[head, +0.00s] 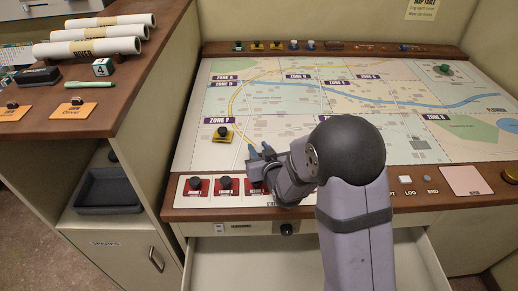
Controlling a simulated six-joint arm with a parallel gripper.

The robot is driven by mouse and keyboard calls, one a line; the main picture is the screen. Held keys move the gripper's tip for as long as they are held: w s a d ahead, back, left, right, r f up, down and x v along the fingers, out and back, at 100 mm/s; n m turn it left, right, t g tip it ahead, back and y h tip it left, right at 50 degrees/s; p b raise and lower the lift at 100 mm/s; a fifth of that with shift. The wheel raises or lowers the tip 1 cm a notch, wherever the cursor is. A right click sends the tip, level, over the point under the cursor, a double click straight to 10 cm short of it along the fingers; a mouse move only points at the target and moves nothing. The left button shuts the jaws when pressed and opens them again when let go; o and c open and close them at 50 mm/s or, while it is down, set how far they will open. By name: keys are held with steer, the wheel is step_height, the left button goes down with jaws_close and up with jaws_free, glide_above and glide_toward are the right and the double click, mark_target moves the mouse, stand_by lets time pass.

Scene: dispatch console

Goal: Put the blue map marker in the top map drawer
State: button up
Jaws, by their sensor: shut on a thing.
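My gripper (259,163) is over the near left part of the map table, above the row of red tiles. It is shut on a small blue thing (268,151), which looks like the blue map marker; the jaws partly hide it. Below the table's front edge is a narrow pale front with a small label (241,226) and a dark knob (287,228). Beneath that front, a pale drawer (245,262) stands open toward me and its visible part looks empty. My arm covers its right middle, and its near end is out of frame.
A yellow tile with a black knob (222,134) sits on the map (300,105). Red tiles with black knobs (195,186) line the near edge. Several small pieces stand along the back rail (330,44). A wooden counter (140,85) with rolled maps (95,46) is at left.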

steer(key=shift+f, duration=0.1)
steer(key=shift+f, duration=0.15)
steer(key=o, duration=1)
steer(key=shift+o, duration=0.2)
steer(key=shift+r, duration=0.35)
